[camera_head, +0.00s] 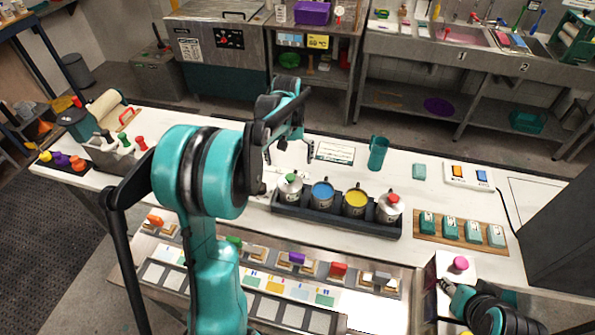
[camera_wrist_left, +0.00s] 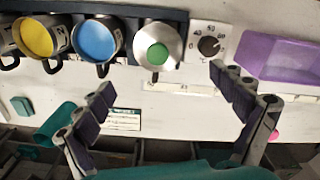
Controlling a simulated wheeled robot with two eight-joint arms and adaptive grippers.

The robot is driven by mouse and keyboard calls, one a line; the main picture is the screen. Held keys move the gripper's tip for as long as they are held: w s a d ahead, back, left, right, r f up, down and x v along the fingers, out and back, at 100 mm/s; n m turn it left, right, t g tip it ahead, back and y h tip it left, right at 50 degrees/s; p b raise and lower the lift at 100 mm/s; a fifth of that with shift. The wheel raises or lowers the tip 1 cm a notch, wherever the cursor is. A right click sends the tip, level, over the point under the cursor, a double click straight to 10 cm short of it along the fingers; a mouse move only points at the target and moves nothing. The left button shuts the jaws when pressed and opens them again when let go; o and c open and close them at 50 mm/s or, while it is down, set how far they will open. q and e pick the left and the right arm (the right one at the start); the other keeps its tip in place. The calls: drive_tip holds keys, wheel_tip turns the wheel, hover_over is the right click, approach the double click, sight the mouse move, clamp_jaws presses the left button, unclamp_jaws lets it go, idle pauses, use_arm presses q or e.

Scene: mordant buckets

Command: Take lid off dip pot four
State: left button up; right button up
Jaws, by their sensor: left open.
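A dark tray (camera_head: 335,222) on the white bench holds a row of pots. The pot at its left end has a metal lid with a green knob (camera_head: 290,178); the lid also shows in the left wrist view (camera_wrist_left: 158,55). Blue (camera_head: 322,192) and yellow (camera_head: 355,200) pots stand uncovered beside it. The right-end pot has a lid with a red knob (camera_head: 393,198). I cannot read which pot is four. My left gripper (camera_head: 290,158) is open and empty, near the green-knobbed lid and apart from it. What seems my right gripper (camera_head: 446,290) is low right; its jaws are unclear.
A teal cup (camera_head: 378,153) and a printed card (camera_head: 335,152) stand behind the tray. A wooden board (camera_head: 455,240) with several teal blocks lies to the right. In the left wrist view, a dial (camera_wrist_left: 210,45) and purple bin (camera_wrist_left: 290,45) sit beside the green-knobbed pot.

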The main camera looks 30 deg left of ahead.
sight(290, 177)
use_arm(q)
drive_tip(key=f, duration=0.2)
drive_tip(key=f+b, duration=0.1)
drive_tip(key=f, duration=0.4)
drive_tip(key=shift+s+d+f, duration=0.25)
drive_tip(key=shift+s+d, duration=0.05)
drive_tip(key=shift+s, duration=0.05)
drive_tip(key=c, duration=1.5)
drive_tip(key=shift+s+d, duration=0.15)
drive_tip(key=shift+s, duration=0.1)
clamp_jaws()
